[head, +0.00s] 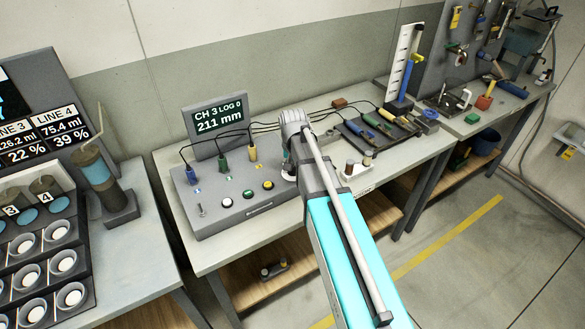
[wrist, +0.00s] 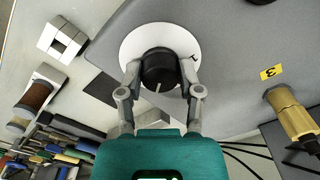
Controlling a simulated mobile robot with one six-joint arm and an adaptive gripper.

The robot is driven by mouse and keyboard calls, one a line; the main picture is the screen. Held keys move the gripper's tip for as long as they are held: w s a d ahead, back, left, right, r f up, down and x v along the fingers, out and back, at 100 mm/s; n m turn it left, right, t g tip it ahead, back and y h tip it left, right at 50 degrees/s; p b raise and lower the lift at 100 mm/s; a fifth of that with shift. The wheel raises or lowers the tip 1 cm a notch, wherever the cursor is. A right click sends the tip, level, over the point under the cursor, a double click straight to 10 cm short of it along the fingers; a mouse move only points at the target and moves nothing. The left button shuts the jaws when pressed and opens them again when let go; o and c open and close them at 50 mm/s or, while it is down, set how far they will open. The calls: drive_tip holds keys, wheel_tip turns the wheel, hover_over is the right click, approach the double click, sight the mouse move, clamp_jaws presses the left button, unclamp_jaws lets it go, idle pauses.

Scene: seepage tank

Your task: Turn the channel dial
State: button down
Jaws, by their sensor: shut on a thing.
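The channel dial (wrist: 158,66) is a black knob with a pale pointer line, on a white round plate (wrist: 131,46) on a grey panel. In the wrist view my gripper (wrist: 160,76) has one finger on each side of the knob, shut on it. The pointer line points toward the bottom of that picture. The display (head: 218,118) behind the grey box (head: 215,205) reads "CH 3 LOG 0" and "211 mm".
Blue, green and yellow plugs (head: 253,153) with black cables stand on the box's top, left of my arm. Coloured buttons (head: 248,194) and a small switch (head: 200,205) sit in front. A tool tray (head: 378,130) lies to the right.

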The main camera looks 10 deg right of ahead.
drive_tip(key=shift+m, duration=0.7)
drive_tip(key=shift+c, duration=1.3)
unclamp_jaws()
drive_tip(key=shift+r, duration=0.1)
